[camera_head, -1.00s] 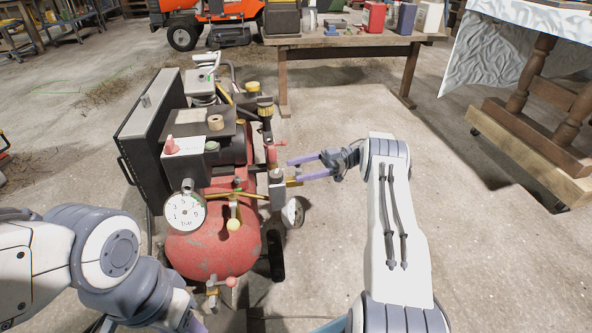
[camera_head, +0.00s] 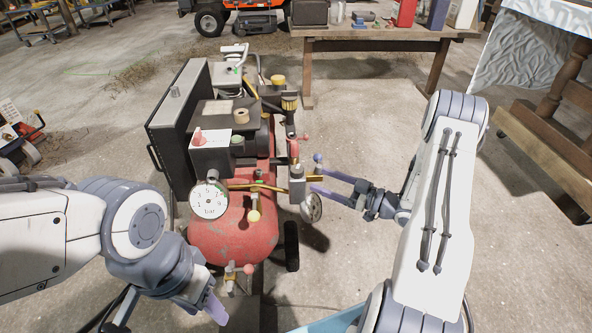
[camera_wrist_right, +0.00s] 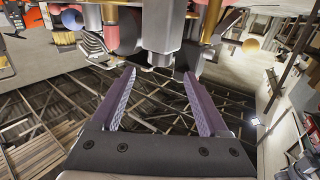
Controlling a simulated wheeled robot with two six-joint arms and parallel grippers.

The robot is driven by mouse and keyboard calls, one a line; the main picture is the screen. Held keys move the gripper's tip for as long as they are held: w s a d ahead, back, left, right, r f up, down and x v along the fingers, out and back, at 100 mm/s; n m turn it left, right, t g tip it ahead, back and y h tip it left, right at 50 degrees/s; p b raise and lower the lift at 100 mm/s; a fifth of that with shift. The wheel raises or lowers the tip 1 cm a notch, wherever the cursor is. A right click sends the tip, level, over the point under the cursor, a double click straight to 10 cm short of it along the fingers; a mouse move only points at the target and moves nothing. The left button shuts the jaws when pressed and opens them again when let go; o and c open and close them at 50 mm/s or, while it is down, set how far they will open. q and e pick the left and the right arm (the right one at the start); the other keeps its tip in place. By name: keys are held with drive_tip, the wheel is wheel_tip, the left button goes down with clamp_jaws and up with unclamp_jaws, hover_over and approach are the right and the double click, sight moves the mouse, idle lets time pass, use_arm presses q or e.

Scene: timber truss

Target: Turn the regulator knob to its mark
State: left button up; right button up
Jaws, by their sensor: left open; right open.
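The red air compressor (camera_head: 235,225) stands at the middle left. Its grey regulator body (camera_head: 297,188) is on its right side, with a round gauge (camera_head: 311,208) below. A red part (camera_head: 293,150) stands above the body; I cannot tell whether it is the regulator knob, and I see no clear mark. My right gripper (camera_head: 314,180) is open and empty just right of the regulator. In the right wrist view, its two purple fingers (camera_wrist_right: 156,78) are spread, and a grey metal body (camera_wrist_right: 160,38) lies beyond them. My left gripper (camera_head: 214,304) is low at the front left, partly hidden.
A dial gauge (camera_head: 209,198) and a white box with a red cap (camera_head: 211,153) are on the compressor's near left. A dark panel (camera_head: 180,120) stands behind them. A wooden bench (camera_head: 400,34) is at the back. The floor to the right of my right arm is mostly clear.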

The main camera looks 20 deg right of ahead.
sight(304, 171)
drive_tip(key=b+x, duration=0.2)
drive_tip(key=x, duration=0.6)
drive_tip(key=shift+w+a+f, duration=0.1)
drive_tip(key=shift+w+a, duration=0.15)
drive_tip(key=shift+w+a+b, duration=0.25)
drive_tip(key=shift+w+b, duration=0.05)
clamp_jaws()
drive_tip(key=shift+n+g+y+p, duration=0.4)
drive_tip(key=shift+n+g+y, duration=0.7)
drive_tip(key=shift+g+y, duration=0.15)
drive_tip(key=shift+n+g+y, duration=0.85)
drive_tip(key=shift+n+g, duration=0.25)
drive_tip(key=shift+g, duration=0.35)
